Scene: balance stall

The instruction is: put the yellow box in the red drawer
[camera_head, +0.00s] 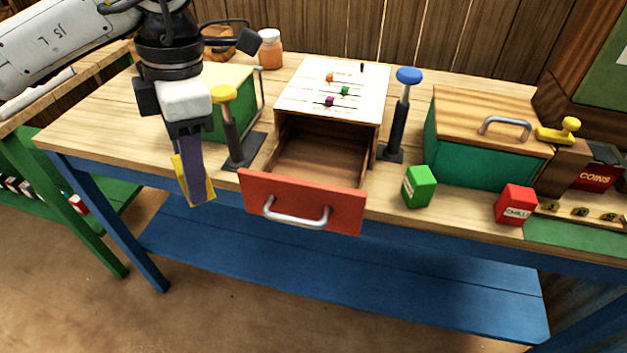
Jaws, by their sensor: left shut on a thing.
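My left gripper (190,165) comes in from the upper left and points down. It is shut on the yellow box (207,191), which is mostly hidden behind the fingers. The box hangs in front of the table's front edge, left of the red drawer. The red drawer (290,190) is pulled open from a white-topped cabinet. Its wooden inside is empty as far as I can see, and a grey handle is on its front. My right gripper is not in view.
A post with a yellow knob (223,94) stands between gripper and drawer; a blue-knobbed post (408,76) stands right. A green box (418,186), a red box (515,204) and a green wooden-lidded chest (480,150) are to the right. An orange jar (270,50) stands behind.

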